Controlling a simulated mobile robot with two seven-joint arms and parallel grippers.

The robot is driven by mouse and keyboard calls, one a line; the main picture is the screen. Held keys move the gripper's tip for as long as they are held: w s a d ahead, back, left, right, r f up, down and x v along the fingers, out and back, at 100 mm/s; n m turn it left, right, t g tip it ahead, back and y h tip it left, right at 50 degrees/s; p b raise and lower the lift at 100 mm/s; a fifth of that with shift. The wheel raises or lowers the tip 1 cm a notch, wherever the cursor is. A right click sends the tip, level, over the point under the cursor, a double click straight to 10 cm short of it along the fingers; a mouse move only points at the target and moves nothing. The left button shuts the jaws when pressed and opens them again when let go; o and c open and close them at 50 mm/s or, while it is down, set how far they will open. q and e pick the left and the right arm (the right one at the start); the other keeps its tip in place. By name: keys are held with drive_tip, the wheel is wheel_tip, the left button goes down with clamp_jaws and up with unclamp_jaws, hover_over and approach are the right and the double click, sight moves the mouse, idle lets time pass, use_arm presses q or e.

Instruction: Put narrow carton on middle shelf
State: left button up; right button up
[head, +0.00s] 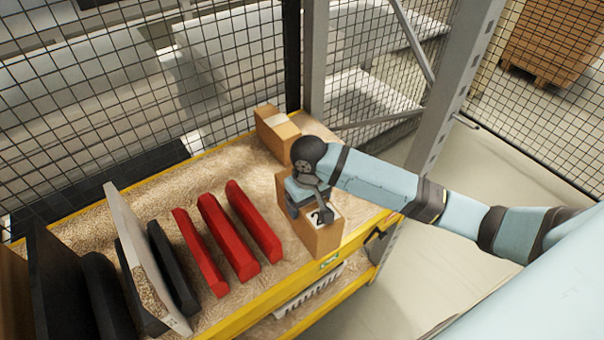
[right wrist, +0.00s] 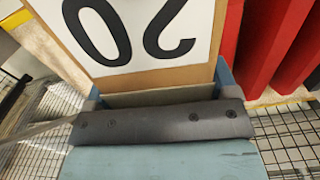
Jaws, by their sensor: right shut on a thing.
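A narrow brown carton (head: 318,240) with a white number label is at the right end of the shelf's chipboard deck (head: 225,290), close to the front yellow beam. My right gripper (head: 312,207) reaches in from the right and is shut on the carton's upper part, hiding some of it. The carton (right wrist: 205,76) fills the top of the right wrist view, its label showing "20" upside down. The carton looks upright; I cannot tell whether its bottom touches the deck. My left gripper is not in view.
Another brown carton (head: 272,134) stands behind at the back right corner. Several red pieces (head: 228,236) stand to the left, with dark panels and a pale board (head: 148,260) beyond. A grey rack post (head: 455,85) and wire mesh (head: 215,70) bound the shelf.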

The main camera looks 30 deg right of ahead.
drive_tip(key=w+r, duration=0.1)
drive_tip(key=w, duration=0.1)
drive_tip(key=w+r+b, duration=0.1)
drive_tip(key=r, duration=0.1)
drive_tip(key=w+d+r, duration=0.1)
drive_tip(key=w+r, duration=0.1)
drive_tip(key=shift+w, duration=0.35)
drive_tip(key=shift+n, duration=0.5)
drive_tip(key=w+r, duration=0.1)
drive_tip(key=r, duration=0.1)
drive_tip(key=w+d+r+b, duration=0.1)
drive_tip(key=r, duration=0.1)
drive_tip(key=w+r+b, duration=0.1)
drive_tip(key=r, duration=0.1)
drive_tip(key=shift+w+d+r, duration=0.15)
drive_tip(key=shift+w+r, duration=0.05)
drive_tip(key=shift+w, duration=0.1)
wheel_tip(320, 180, down, 15)
drive_tip(key=shift+r, duration=0.1)
drive_tip(key=shift+f, duration=2.4)
drive_tip(key=shift+p, duration=0.3)
drive_tip(key=o, duration=1.1)
drive_tip(key=shift+f, duration=0.1)
